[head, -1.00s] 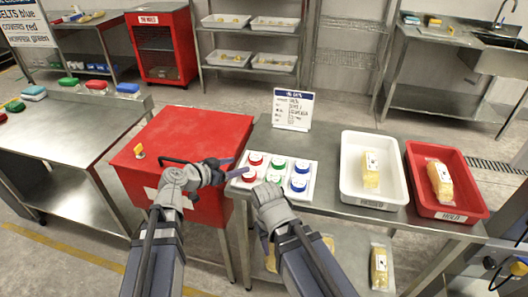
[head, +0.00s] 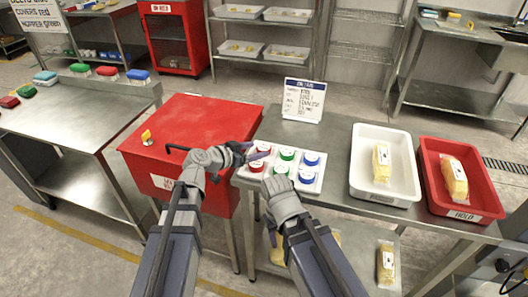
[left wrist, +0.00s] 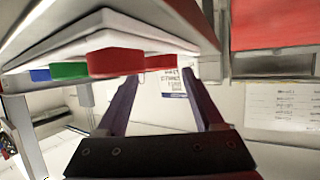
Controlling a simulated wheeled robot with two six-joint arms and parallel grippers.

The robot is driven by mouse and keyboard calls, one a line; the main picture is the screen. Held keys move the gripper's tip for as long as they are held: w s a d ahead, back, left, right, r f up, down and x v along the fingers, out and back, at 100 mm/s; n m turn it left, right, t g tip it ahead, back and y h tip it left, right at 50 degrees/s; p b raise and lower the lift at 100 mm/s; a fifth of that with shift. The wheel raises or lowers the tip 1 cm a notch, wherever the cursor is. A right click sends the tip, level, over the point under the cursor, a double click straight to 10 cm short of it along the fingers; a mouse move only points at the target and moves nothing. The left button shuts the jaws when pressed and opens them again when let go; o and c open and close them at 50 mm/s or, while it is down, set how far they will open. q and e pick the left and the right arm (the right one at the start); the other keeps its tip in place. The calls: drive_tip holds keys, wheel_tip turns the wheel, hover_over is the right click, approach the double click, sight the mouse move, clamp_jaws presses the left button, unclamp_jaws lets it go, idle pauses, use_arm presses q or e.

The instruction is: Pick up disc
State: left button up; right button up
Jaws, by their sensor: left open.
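A white tray (head: 309,187) on the steel table holds red, green and blue discs in two rows. The two red discs, a rear one (head: 263,149) and a front one (head: 256,164), are at its left end. Green discs (head: 287,154) are in the middle and blue discs (head: 311,158) at the right. My left gripper (head: 257,156) is open at the tray's left end, close to the red discs. In the left wrist view, a red disc (left wrist: 116,62) shows just beyond the spread fingers (left wrist: 155,95), with nothing between them. My right gripper (head: 272,228) is low, in front of the tray; its jaws are unclear.
A red cabinet (head: 200,120) with a handle stands left of the table. A sign (head: 303,100) stands behind the tray. A white bin (head: 372,185) and a red HOLD bin (head: 477,205), each with a yellow pack, are to the right.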

sight(261, 149)
use_arm(q)
drive_tip(key=x, duration=0.3)
drive_tip(key=shift+w+f+b, duration=0.1)
drive_tip(key=shift+f+b, duration=0.1)
drive_tip(key=shift+b, duration=0.2)
drive_tip(key=c, duration=1)
drive_tip(key=shift+r, duration=0.25)
wheel_tip(261, 149, up, 10)
drive_tip(key=p, duration=1)
